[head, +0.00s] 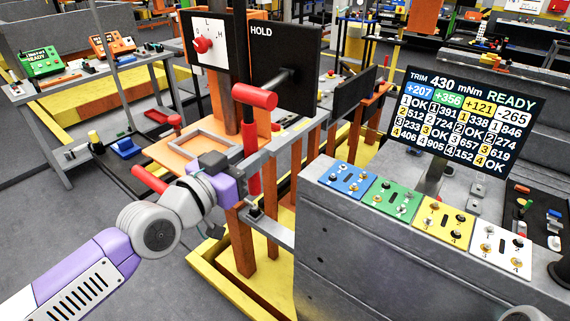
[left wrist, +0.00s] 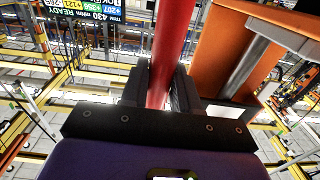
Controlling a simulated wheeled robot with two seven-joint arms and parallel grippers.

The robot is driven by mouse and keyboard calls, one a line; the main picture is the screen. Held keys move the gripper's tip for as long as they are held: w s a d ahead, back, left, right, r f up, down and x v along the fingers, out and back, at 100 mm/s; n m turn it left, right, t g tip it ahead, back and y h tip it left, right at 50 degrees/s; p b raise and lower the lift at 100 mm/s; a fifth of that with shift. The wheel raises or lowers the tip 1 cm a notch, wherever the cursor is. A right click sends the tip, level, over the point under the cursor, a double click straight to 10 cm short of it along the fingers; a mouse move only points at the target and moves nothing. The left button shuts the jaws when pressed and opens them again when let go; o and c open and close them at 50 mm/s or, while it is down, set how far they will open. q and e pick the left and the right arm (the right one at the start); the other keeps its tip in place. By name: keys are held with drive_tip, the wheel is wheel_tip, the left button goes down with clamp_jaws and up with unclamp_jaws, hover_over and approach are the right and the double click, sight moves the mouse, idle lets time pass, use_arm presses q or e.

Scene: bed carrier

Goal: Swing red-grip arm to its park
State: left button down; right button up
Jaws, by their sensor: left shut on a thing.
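An upright red grip (head: 251,172) stands beside the orange post, in the middle of the head view. My left gripper (head: 238,178) meets it from the left, and its fingers are mostly hidden there. In the left wrist view the red grip (left wrist: 166,55) runs between the two dark fingers, and the gripper (left wrist: 160,95) is shut on it. A grey bar (head: 284,143) lies close to the grip and slopes up to the right; I cannot tell where they join. I cannot make out which part is the park. My right gripper is not in view.
A red-ended lever (head: 254,96) sticks out just above, before the black HOLD panel (head: 285,60). A grey console (head: 340,240) with coloured switch plates and a screen (head: 465,115) stands at right. A red bar (head: 150,180) shows close to my left wrist. Yellow rails lie below.

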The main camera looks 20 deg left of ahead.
use_arm(q)
drive_tip(key=shift+s+a+r, duration=0.1)
drive_tip(key=shift+a+r, duration=0.1)
drive_tip(key=shift+a, duration=0.6)
drive_tip(key=c, duration=1.1)
unclamp_jaws()
drive_tip(key=shift+o, duration=0.9)
drive_tip(key=shift+w+f, duration=0.1)
drive_tip(key=shift+w, duration=0.2)
drive_tip(key=shift+d, duration=0.1)
drive_tip(key=v, duration=0.7)
drive_tip(key=shift+s, duration=0.3)
